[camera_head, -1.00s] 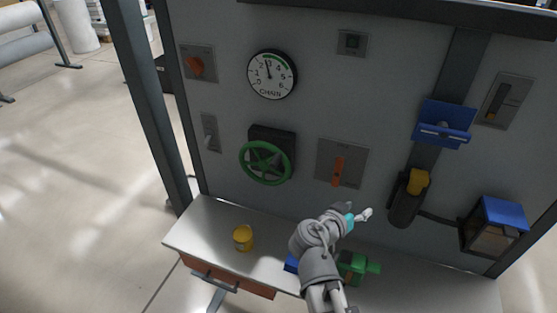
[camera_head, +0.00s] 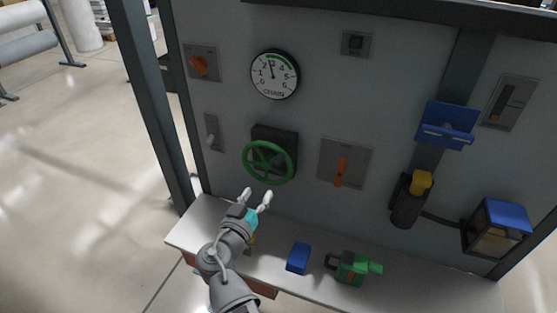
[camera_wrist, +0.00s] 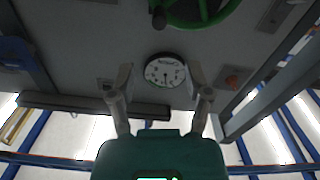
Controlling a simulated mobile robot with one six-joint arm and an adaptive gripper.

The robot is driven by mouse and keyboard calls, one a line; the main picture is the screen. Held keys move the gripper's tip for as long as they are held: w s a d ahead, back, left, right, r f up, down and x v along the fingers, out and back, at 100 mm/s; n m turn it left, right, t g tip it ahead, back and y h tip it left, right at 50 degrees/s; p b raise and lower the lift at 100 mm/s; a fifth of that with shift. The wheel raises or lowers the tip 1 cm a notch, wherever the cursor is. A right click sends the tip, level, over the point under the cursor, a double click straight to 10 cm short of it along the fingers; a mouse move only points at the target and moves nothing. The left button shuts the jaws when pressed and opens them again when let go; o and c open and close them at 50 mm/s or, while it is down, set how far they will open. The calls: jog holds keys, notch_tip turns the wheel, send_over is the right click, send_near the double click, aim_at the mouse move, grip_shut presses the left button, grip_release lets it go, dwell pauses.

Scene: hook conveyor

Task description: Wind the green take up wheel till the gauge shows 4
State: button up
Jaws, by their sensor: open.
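The green take up wheel (camera_head: 268,180) is mounted on the grey panel and also shows at the top edge of the wrist view (camera_wrist: 222,18), partly cut off. The round white gauge (camera_head: 275,74), marked CHAIN, is above the wheel; its needle points almost straight up, near 3. The gauge also shows in the wrist view (camera_wrist: 165,70), upside down. My gripper (camera_head: 256,197) is open and empty, just below the wheel in the head view, its fingers apart from the rim. Its two spread fingers show in the wrist view (camera_wrist: 160,77).
An orange lever (camera_head: 341,168) is right of the wheel, and a grey lever switch (camera_head: 212,136) is left. A blue block (camera_head: 299,258) and a green device (camera_head: 352,268) are on the shelf (camera_head: 200,222). The yellow item by my wrist is mostly hidden. The right shelf is clear.

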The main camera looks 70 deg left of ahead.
aim_at(275, 166)
jog(key=shift+w+a, duration=0.1)
dwell(0.3)
jog(key=x, duration=1.3)
jog(key=shift+w+a, duration=0.15)
jog(key=shift+a, duration=0.05)
grip_shut()
